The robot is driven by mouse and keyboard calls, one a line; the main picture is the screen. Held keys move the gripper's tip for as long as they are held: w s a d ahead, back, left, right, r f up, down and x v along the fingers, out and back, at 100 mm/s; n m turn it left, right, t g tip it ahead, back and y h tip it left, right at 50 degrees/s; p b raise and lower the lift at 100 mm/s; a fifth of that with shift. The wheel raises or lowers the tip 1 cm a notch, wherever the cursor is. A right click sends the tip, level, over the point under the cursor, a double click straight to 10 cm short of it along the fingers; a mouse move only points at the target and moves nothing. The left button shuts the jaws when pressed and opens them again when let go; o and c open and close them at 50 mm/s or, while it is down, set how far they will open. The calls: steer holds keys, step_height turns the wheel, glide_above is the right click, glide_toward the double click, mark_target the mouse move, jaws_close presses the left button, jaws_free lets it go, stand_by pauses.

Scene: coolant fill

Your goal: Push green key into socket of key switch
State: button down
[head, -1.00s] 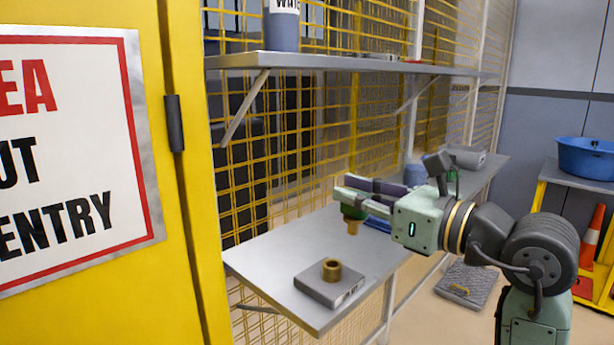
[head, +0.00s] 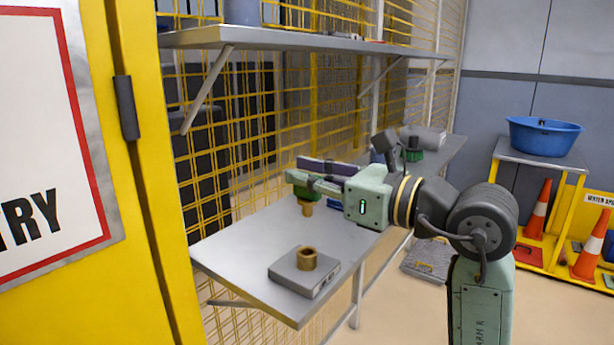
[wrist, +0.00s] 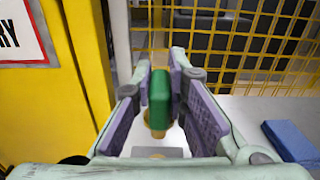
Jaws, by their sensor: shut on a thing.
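The green key (wrist: 159,98) has a green head and a brass lower end. My gripper (head: 300,183) is shut on its green head, and the brass end (head: 307,208) points down above the shelf. The key switch (head: 303,272) is a grey box with a round brass socket (head: 307,258) on top. It sits near the front of the lower shelf. The key is apart from the socket, behind and above it in the head view. In the wrist view the key hides most of the switch, whose grey edge (wrist: 172,152) shows below.
The lower grey shelf (head: 235,255) is mostly clear around the switch. An upper shelf (head: 290,37) runs above it along the yellow mesh. A yellow door (head: 150,200) stands at the left. A blue block (wrist: 291,141) lies to the right in the wrist view.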

mark_target(312, 210)
steer(key=shift+f+b, duration=2.1)
steer(key=shift+f, duration=0.55)
steer(key=shift+b, duration=0.5)
steer(key=shift+f+b, duration=1.65)
steer(key=shift+f, duration=0.1)
steer(key=c, duration=1.5)
jaws_free()
steer(key=v, duration=1.2)
